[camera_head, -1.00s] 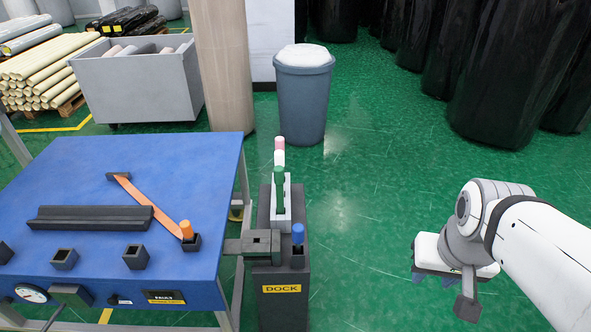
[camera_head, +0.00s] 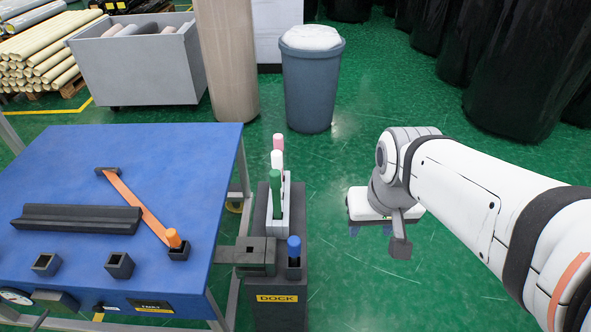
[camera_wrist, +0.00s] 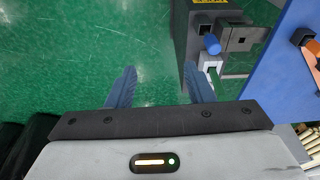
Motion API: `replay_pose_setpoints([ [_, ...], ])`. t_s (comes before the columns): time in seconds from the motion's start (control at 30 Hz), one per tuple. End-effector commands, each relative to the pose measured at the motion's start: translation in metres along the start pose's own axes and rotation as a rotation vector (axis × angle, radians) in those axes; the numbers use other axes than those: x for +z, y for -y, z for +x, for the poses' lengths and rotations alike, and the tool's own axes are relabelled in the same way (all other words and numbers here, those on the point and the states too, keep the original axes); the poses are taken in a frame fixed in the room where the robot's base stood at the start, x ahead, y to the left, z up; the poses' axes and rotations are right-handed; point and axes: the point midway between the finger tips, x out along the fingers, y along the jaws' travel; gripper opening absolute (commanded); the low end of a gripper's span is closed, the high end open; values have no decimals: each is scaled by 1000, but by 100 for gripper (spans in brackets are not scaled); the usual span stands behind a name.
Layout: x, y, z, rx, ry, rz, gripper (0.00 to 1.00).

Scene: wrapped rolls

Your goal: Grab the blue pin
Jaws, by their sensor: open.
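The blue pin (camera_head: 294,251) stands upright in a socket at the front right of the dark dock (camera_head: 283,312). In the wrist view the blue pin (camera_wrist: 212,44) shows at the upper right, beyond my right-hand finger and apart from it. My gripper (camera_wrist: 156,88) is open and empty, with its blue fingers spread over bare green floor. In the head view my gripper (camera_head: 373,229) hangs to the right of the dock, pointing down, its fingers mostly hidden under the wrist.
A blue table (camera_head: 80,165) with an orange bar (camera_head: 138,207) adjoins the dock on the left. A grey bin (camera_head: 309,85) stands behind. Green floor lies clear between dock and arm.

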Motion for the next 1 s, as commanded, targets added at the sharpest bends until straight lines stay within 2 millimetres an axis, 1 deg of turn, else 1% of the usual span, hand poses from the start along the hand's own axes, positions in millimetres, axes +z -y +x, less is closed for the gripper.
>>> replay_pose_setpoints([
  [0.03, -4, 4, 8, -3, 11, 3, 52],
  [0.07, -7, 6, 14, -4, 19, 10, 54],
  [0.1, -12, 24, 23, -6, 32, 24, 58],
  [0.17, -22, 37, 39, -8, 54, 43, 58],
  [0.27, -40, 57, 73, -10, 95, 82, 58],
  [0.3, -46, 66, 88, -8, 113, 99, 58],
  [0.37, -54, 79, 108, -5, 135, 124, 58],
  [0.4, -59, 88, 122, -2, 150, 141, 58],
  [0.5, -67, 108, 153, 8, 180, 177, 58],
  [0.6, -72, 123, 176, 17, 200, 203, 58],
  [0.77, -74, 135, 195, 25, 215, 225, 58],
  [1.0, -69, 136, 220, 26, 217, 229, 58],
])
